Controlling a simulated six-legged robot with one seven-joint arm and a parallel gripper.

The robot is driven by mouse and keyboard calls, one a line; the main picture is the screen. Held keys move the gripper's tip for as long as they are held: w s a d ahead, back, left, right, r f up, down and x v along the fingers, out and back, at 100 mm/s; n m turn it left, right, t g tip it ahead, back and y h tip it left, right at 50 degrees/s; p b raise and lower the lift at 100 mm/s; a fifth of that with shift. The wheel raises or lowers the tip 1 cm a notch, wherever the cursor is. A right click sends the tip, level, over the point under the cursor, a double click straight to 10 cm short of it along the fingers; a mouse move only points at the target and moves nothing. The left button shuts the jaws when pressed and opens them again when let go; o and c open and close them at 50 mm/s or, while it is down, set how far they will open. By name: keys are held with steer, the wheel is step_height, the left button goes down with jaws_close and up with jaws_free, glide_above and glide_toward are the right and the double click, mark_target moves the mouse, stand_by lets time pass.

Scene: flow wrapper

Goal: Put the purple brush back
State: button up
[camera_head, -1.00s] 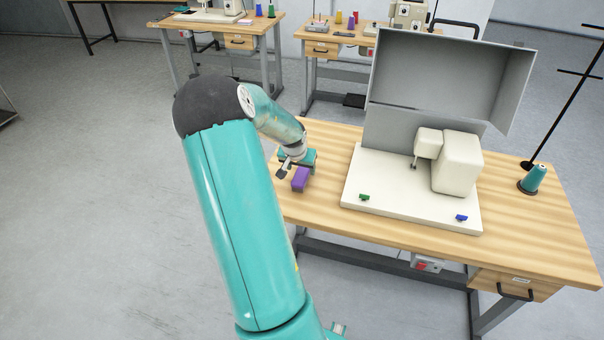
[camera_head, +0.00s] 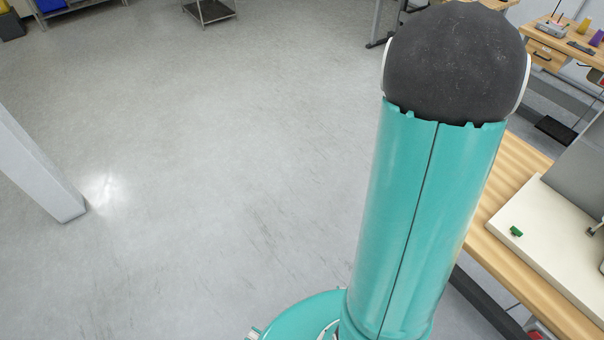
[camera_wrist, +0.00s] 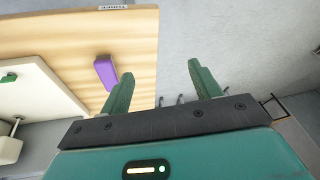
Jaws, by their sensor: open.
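The purple brush (camera_wrist: 106,72) lies on the wooden table (camera_wrist: 135,45) in the wrist view, near the table's edge and apart from my fingers. My gripper (camera_wrist: 163,90) is open and empty, its two green fingers spread wide. In the head view my own arm hides the gripper, and the brush does not show there.
The cream machine base (camera_head: 550,240) stands on the table (camera_head: 510,165) at the right of the head view, with a small green piece (camera_head: 516,231) on it. A grey-white post (camera_head: 38,175) rises at the far left. The floor between is clear.

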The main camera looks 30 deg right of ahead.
steer(key=w+a+r+n+t+y, duration=0.1)
steer(key=a+r+n, duration=0.3)
steer(key=a, duration=0.8)
steer(key=w+a+r+n+t+y, duration=0.1)
steer(key=a+r+n+y, duration=0.15)
steer(key=a+r, duration=0.75)
steer(key=s+a+n, duration=0.3)
steer(key=s+a, duration=0.2)
steer(key=a, duration=0.4)
steer(key=s+a+n, duration=0.3)
steer(key=s+a, duration=0.2)
steer(key=a, duration=0.4)
steer(key=shift+s+a+r+n+h, duration=0.15)
steer(key=shift+s+n+h, duration=0.1)
steer(key=shift+n+h, duration=0.1)
steer(key=c, duration=0.5)
steer(key=shift+c, duration=0.4)
steer(key=shift+d, duration=0.2)
